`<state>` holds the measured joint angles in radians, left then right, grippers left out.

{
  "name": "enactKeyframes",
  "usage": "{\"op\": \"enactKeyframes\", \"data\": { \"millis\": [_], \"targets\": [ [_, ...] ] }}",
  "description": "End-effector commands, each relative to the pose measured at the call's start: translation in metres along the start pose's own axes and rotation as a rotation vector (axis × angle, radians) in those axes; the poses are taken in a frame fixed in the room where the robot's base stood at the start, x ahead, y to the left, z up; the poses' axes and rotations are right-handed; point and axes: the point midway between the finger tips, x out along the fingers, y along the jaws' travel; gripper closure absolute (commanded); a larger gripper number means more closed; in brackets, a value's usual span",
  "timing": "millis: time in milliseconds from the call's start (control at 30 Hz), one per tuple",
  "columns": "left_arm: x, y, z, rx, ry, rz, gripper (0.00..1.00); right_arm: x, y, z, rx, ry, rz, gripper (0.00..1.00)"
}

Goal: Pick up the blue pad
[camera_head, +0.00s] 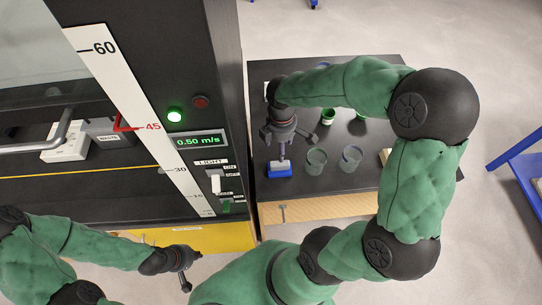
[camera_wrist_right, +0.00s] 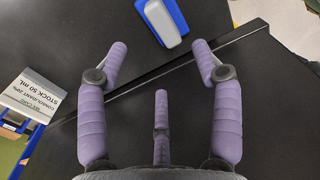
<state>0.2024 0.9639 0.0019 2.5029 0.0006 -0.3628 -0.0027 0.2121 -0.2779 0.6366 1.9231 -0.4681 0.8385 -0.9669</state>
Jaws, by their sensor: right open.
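The blue pad (camera_head: 279,170) lies on the black tabletop at its near left edge, with a pale grey block on it. It also shows at the top of the right wrist view (camera_wrist_right: 180,18). My right gripper (camera_head: 285,138) is above the table, just behind the pad in the head view. In the right wrist view its fingers (camera_wrist_right: 158,60) are spread and empty, and the pad lies beyond the fingertips, apart from them. My left gripper (camera_head: 188,270) is at the lower left, in front of the yellow panel, far from the pad, its fingers spread and empty.
Clear cups (camera_head: 316,160) (camera_head: 351,157) stand right of the pad, with a green cup (camera_head: 328,116) behind. A tall dark cabinet (camera_head: 222,60) stands close on the table's left. A label card (camera_wrist_right: 33,95) shows at left in the wrist view.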

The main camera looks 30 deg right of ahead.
Motion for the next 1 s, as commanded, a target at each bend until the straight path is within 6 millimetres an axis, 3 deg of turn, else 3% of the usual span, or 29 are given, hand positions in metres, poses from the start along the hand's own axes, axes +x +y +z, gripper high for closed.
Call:
{"op": "enactKeyframes", "data": {
  "millis": [300, 633, 1000],
  "targets": [
    [0.011, -0.004, 0.001, 0.000, -0.002, 0.000, 1.00, 0.045, -0.001, 0.001, -0.001, -0.002, -0.004, 0.34],
    [0.015, -0.005, 0.000, 0.000, -0.001, 0.000, 1.00, 0.064, -0.001, 0.001, 0.000, 0.000, -0.002, 0.34],
    [0.027, -0.010, -0.001, 0.000, -0.001, 0.000, 1.00, 0.107, -0.001, 0.002, 0.000, 0.000, -0.002, 0.34]
  ]
}}
